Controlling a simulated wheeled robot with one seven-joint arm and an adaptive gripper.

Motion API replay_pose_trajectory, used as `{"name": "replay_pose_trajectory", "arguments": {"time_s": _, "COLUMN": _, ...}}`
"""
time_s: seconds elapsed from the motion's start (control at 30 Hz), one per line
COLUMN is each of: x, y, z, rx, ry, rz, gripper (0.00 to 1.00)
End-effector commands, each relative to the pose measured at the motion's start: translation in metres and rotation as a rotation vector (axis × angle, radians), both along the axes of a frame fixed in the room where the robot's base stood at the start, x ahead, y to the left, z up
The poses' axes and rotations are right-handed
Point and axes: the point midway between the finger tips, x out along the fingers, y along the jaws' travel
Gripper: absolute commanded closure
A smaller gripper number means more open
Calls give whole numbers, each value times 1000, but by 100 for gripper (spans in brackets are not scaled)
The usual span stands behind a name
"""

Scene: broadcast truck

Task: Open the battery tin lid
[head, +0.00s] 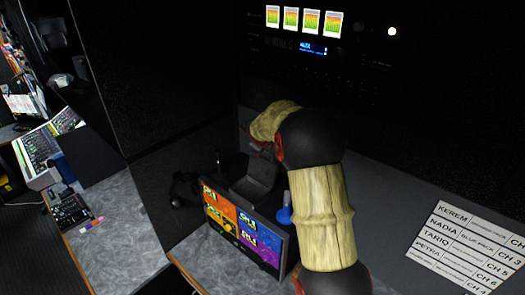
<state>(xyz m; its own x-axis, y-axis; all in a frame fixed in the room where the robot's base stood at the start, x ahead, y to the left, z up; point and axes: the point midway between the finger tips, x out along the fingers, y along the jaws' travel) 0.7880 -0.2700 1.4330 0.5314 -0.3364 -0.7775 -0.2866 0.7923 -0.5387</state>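I cannot clearly pick out the battery tin or its lid in the head view. A dark box-like thing with a colourful front panel (240,229) of several orange, blue, purple and yellow fields stands on the grey counter; I cannot tell whether it is a monitor or the tin. My arm crosses in front of the counter and bends over behind this panel. A dark grey blocky shape (256,176) under the arm's end may be my gripper; its fingers cannot be made out. What lies behind the panel is largely hidden.
A blue object (285,209) stands beside the panel, close to my arm. A white name and channel list (467,247) lies at the right. A rack with lit meters (303,20) is behind. A mixing console (50,145) and markers (92,225) occupy the left counter.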

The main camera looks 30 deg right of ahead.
Motion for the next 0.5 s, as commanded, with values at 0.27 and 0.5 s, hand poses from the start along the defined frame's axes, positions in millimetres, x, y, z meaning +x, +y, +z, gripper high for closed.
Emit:
{"name": "replay_pose_trajectory", "arguments": {"time_s": 0.27, "x": -2, "y": 1, "z": 2, "rx": 1, "ry": 1, "rz": 0, "gripper": 74}}
{"name": "replay_pose_trajectory", "arguments": {"time_s": 0.5, "x": -20, "y": 14, "z": 31, "rx": 1, "ry": -2, "rz": 1, "gripper": 74}}
